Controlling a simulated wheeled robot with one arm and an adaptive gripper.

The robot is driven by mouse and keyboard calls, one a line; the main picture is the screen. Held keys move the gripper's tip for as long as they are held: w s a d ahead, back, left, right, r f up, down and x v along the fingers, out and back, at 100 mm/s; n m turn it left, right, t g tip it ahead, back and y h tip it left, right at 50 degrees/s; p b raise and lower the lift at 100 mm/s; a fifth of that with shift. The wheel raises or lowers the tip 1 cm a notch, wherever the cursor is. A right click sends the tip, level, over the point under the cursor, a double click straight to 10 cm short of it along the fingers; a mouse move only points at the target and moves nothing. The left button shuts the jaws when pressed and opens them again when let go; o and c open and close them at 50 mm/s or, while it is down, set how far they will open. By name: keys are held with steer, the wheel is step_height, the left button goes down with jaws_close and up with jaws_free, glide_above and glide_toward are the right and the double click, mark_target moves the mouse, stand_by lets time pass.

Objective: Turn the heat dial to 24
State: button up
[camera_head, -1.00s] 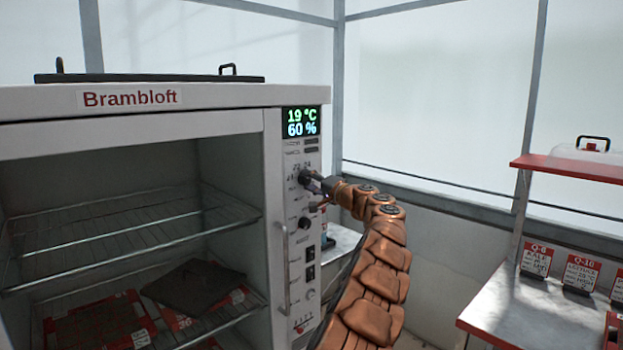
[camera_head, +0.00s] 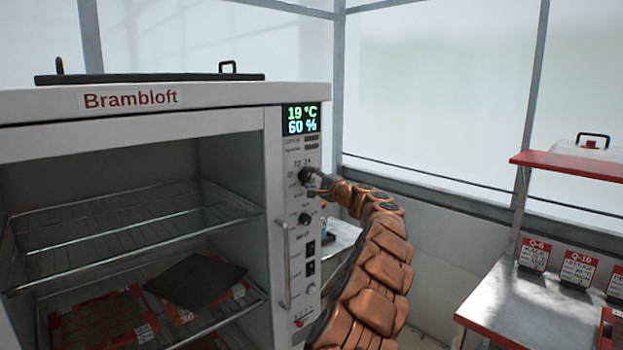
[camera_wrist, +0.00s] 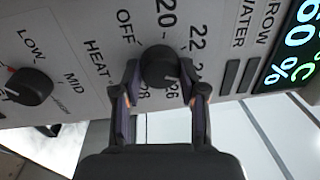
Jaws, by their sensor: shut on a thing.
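The heat dial (camera_wrist: 158,62) is a round black knob on the white front panel, with OFF, 20, 22, 26 and 28 legible around it in the wrist view. Its 24 label is partly hidden by a finger. A small light mark on the knob seems to face the 26 side. My gripper (camera_wrist: 159,70) is shut on the dial, one finger on each side. In the head view the dial (camera_head: 305,176) is partly hidden by my gripper (camera_head: 313,178). The display (camera_head: 301,119) reads 19 °C and 60 %.
A second black knob (camera_wrist: 30,87), marked LOW and MID, sits beside the dial; switches and a vertical handle (camera_head: 284,265) are lower down. The open cabinet (camera_head: 165,98) holds wire racks. A bench (camera_head: 500,310) with seed signs stands at right.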

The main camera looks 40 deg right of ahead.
steer(key=shift+f, duration=0.15)
steer(key=o, duration=1.1)
steer(key=shift+c, duration=0.2)
steer(key=shift+o, duration=0.4)
steer(key=shift+s, duration=0.1)
steer(key=shift+s, duration=1.2)
steer(key=s, duration=0.9)
steer(key=shift+s+a+f, duration=0.2)
steer(key=shift+f, duration=0.25)
